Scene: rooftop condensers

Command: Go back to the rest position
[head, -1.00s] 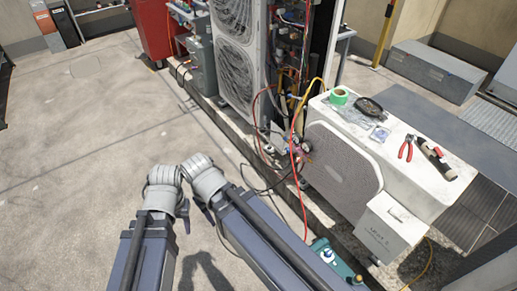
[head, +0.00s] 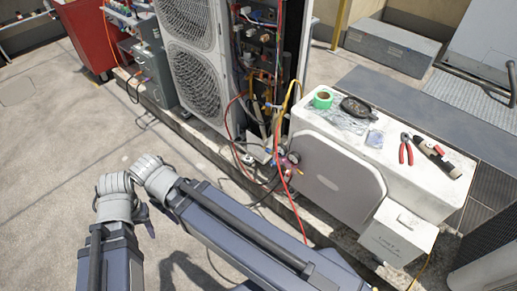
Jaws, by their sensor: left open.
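My left arm fills the lower left of the head view, bent at its grey joints, over the concrete floor. Only a small dark part of my left gripper (head: 147,216) shows beside the grey joints, and its fingertips cannot be made out. It is clear of the condensers and holds nothing that I can see. My right gripper is not in view.
A tall condenser (head: 190,65) with exposed wiring stands behind my arm. Hoses run to a low white condenser (head: 335,182). On its top lie green tape (head: 323,99), red pliers (head: 405,150) and other tools. The floor (head: 50,150) at left is clear.

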